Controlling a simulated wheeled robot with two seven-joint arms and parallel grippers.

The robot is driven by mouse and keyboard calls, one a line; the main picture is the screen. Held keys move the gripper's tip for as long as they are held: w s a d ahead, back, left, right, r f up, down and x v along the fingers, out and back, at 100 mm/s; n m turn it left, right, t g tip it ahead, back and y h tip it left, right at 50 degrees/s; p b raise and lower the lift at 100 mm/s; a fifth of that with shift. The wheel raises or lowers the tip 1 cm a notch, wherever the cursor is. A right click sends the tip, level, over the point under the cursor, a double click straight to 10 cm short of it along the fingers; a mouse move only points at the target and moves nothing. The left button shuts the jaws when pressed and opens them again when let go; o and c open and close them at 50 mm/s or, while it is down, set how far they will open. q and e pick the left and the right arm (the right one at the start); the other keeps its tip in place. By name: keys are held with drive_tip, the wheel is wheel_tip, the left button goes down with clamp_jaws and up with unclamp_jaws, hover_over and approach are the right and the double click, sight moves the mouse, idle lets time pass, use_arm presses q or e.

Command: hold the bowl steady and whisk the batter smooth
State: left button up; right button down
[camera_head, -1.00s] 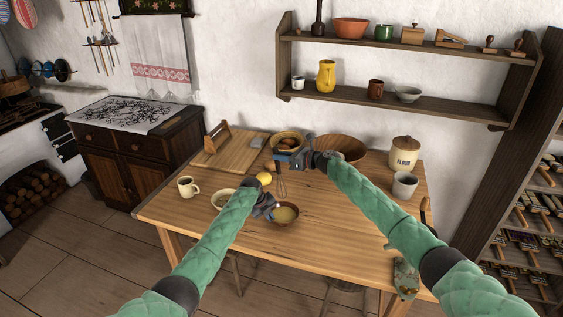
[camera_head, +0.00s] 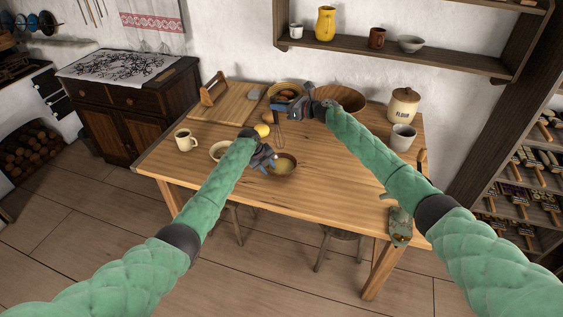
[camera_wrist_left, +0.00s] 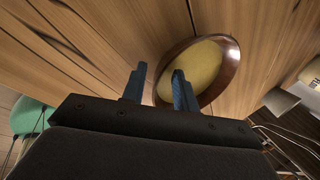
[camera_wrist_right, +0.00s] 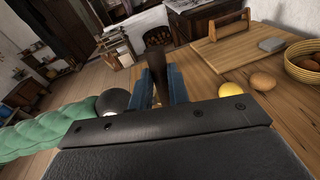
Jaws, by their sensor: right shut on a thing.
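The brown bowl (camera_head: 295,170) of pale yellow batter (camera_head: 283,167) stands on the table. It also shows in the left wrist view (camera_wrist_left: 233,72). My left gripper (camera_head: 270,160) is at its left rim, fingers apart; in the left wrist view one finger overlaps the batter and the other is outside the rim. Contact cannot be told. My right gripper (camera_head: 299,106) is shut on the whisk (camera_head: 280,134), whose dark handle (camera_wrist_right: 155,65) is between its fingers. The whisk's wires hang behind the bowl, apart from the batter.
A lemon (camera_head: 262,130), a pale bowl (camera_head: 217,151) and a mug (camera_head: 185,140) are left of the brown bowl. Behind are an egg basket (camera_head: 285,88), a large wooden bowl (camera_head: 345,93) and a flour jar (camera_head: 403,105).

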use_arm(q)
drive_tip(key=v, duration=1.1)
drive_tip(key=shift+r, duration=0.4)
